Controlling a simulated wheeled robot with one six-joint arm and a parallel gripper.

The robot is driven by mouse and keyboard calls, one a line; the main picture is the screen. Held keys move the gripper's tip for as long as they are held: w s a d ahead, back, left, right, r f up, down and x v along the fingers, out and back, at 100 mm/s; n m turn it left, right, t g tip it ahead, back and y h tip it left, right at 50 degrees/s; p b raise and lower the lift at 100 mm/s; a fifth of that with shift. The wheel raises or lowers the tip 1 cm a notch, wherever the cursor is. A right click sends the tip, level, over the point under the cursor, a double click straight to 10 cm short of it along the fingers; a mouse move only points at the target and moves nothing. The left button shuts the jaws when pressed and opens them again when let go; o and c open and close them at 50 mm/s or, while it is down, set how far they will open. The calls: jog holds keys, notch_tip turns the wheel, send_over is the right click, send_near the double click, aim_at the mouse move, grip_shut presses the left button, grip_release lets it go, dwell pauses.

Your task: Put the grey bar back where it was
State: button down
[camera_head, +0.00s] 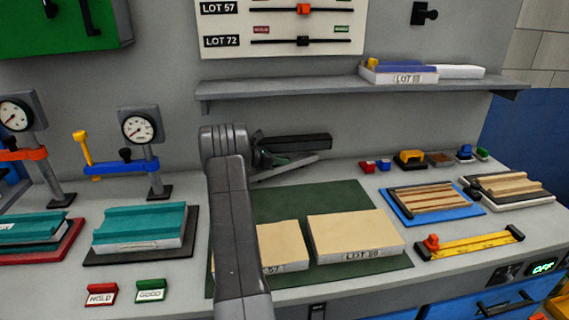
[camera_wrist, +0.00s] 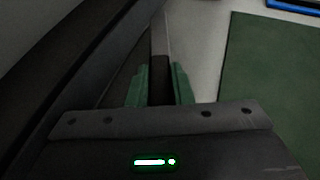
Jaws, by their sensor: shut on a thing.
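The grey bar (camera_head: 292,167) is a long thin strip in the head view, slanting up to the right at the back of the bench. In the wrist view the bar (camera_wrist: 159,38) runs away from me between the green fingers. My gripper (camera_head: 268,160) is shut on it near its left end; the fingers also show in the wrist view (camera_wrist: 160,88). A dark block (camera_head: 300,142) lies just behind the bar. In the wrist view a dark long shape (camera_wrist: 75,50) fills the left side. Whether the bar touches the bench or the block I cannot tell. My arm hides part of the scene.
A green mat (camera_head: 330,196) in front carries two tan panels, the right one (camera_head: 352,234) labelled. Teal pieces (camera_head: 140,226) and gauge stands (camera_head: 140,128) stand left. A blue tray (camera_head: 388,206) and yellow level (camera_head: 470,245) lie right. A shelf (camera_head: 350,90) hangs above.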

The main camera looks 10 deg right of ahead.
jog(key=shift+d+r, duration=0.2)
jog(key=shift+d, duration=0.55)
jog(key=shift+d+f, duration=0.15)
jog(key=shift+f, duration=0.65)
jog(key=shift+f, duration=0.2)
jog(key=c, duration=1.3)
grip_release()
